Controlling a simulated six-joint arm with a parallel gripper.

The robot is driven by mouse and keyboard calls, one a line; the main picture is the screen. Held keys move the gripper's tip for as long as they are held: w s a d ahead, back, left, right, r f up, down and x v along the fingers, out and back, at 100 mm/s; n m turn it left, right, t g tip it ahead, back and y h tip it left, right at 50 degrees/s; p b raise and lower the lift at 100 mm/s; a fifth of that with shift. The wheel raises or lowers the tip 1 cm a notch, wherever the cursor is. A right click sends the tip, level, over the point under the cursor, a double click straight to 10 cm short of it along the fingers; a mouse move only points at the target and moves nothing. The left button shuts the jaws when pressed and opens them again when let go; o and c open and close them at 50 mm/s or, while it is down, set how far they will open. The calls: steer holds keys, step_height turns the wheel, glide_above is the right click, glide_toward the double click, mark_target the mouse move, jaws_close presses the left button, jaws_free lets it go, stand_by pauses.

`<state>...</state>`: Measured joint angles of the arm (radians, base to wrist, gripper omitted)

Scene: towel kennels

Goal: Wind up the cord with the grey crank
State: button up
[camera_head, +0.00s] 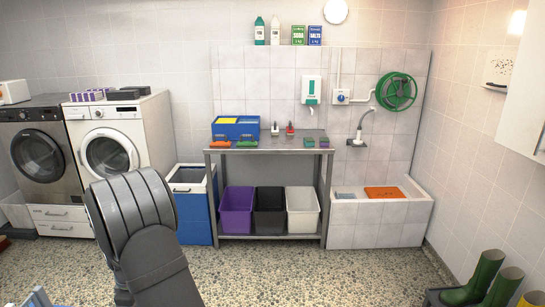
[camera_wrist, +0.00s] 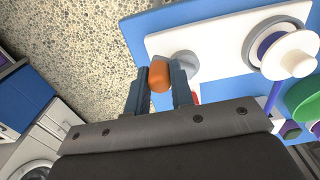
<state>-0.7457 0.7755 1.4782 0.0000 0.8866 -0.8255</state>
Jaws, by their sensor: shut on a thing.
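In the wrist view my gripper (camera_wrist: 159,79) is shut on an upright orange knob (camera_wrist: 159,72), with one finger on each side. Right beside the knob is a round grey part (camera_wrist: 183,61) on a white plate (camera_wrist: 215,45); it looks like the grey crank, though the fingers hide how the knob joins it. To the right is a white spool (camera_wrist: 292,55) with a dark blue-purple band of cord around its core. A purple-blue strand (camera_wrist: 272,98) runs from near the spool toward the lower right. In the head view my arm hides the gripper and crank.
The white plate sits on a blue board (camera_wrist: 135,27). A green round part (camera_wrist: 304,98) is at the right edge of the wrist view. In the head view, a grey bench (camera_head: 268,150), a blue bin (camera_head: 196,205) and washing machines (camera_head: 110,150) stand along the back wall.

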steer(key=shift+a, duration=0.15)
steer(key=shift+w+a, duration=0.15)
steer(key=shift+a, duration=0.8)
steer(key=shift+s+a, duration=0.25)
steer(key=shift+a, duration=0.2)
steer(key=shift+s+a, duration=0.2)
steer(key=shift+a, duration=0.25)
steer(key=shift+s+a, duration=0.25)
steer(key=shift+s, duration=0.2)
steer(key=shift+s+a, duration=0.2)
steer(key=shift+s, duration=0.25)
